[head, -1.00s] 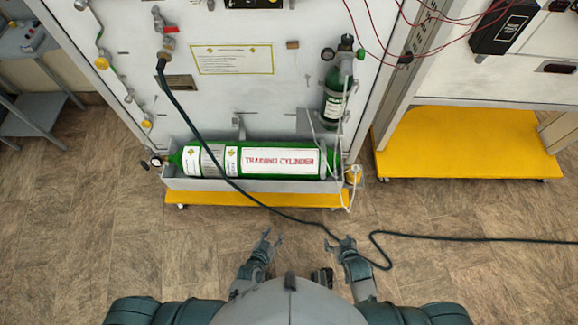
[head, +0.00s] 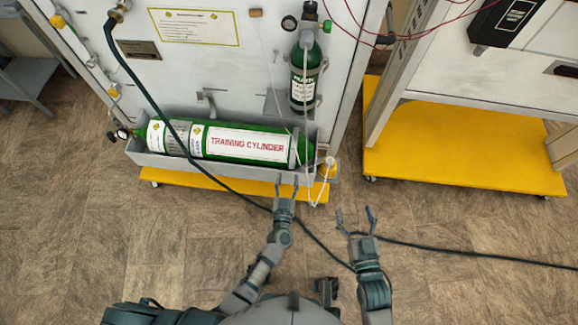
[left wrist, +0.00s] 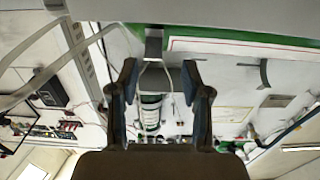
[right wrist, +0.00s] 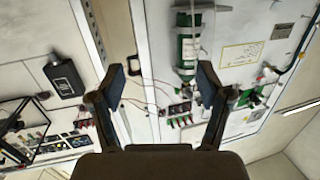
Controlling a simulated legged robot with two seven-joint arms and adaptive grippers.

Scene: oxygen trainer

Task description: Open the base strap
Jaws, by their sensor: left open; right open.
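A large green training cylinder (head: 246,145) lies in a grey tray (head: 228,173) at the panel's foot. A grey band (head: 294,147) crosses its right end; I cannot tell whether this is the base strap or whether it is fastened. A grey strip also shows between the fingers in the left wrist view (left wrist: 154,44). My left gripper (head: 287,184) is open and empty, in front of the tray's right end and just below the band in the picture. My right gripper (head: 355,213) is open and empty, further right, over the floor.
A small green cylinder (head: 305,77) hangs upright on the panel, with a pale tube running down past the tray. A dark hose (head: 234,186) crosses the tray and floor. A yellow base (head: 450,150) stands at right.

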